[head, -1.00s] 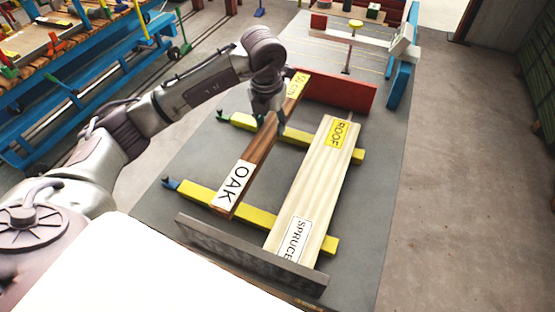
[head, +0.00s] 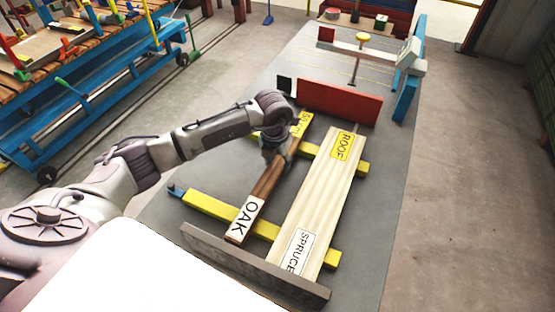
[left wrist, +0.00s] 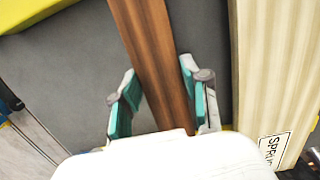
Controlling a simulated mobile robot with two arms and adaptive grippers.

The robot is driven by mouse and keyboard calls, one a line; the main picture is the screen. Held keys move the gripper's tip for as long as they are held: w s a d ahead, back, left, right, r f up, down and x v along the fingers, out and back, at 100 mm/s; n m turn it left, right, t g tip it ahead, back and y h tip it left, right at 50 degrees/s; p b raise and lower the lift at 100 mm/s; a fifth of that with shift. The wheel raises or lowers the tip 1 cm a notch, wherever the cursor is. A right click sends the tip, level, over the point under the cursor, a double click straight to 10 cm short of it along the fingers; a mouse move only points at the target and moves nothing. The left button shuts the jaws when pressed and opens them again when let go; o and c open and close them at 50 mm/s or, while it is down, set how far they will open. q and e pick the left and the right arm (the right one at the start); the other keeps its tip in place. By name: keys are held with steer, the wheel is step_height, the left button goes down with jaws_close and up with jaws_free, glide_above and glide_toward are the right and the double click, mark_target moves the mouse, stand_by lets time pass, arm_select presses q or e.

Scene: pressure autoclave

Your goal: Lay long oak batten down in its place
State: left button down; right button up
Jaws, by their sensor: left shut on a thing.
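The long oak batten (head: 267,185) is dark brown, with a white OAK label at its near end and a yellow label at its far end. In the head view it lies over the near yellow bearer (head: 213,208), left of the spruce board; whether it touches the bearers is unclear. My left gripper (head: 276,157) is shut on the batten towards its far part. In the left wrist view, the batten (left wrist: 155,50) runs between the teal-padded fingers (left wrist: 158,74). My right gripper is out of view.
The pale spruce board (head: 322,195) lies across the yellow bearers, right of the oak batten with a narrow gap. A red stop (head: 340,101) stands at the far end and a grey fence (head: 250,265) at the near end. A blue-framed bench (head: 90,100) stands at left.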

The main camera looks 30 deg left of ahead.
mark_target(276, 168)
arm_select(q)
steer(key=shift+w+f+b, duration=0.1)
steer(key=shift+f+b, duration=0.3)
steer(key=shift+b, duration=0.05)
steer(key=c, duration=0.6)
jaws_free()
steer(key=shift+o, duration=0.2)
steer(key=shift+r, duration=0.1)
steer(key=shift+r, duration=0.1)
step_height(276, 168, up, 12)
steer(key=s, duration=0.1)
steer(key=shift+s+r+b, duration=0.25)
steer(key=shift+s+b, duration=0.05)
steer(key=shift+b, duration=0.1)
steer(key=shift+d, duration=0.1)
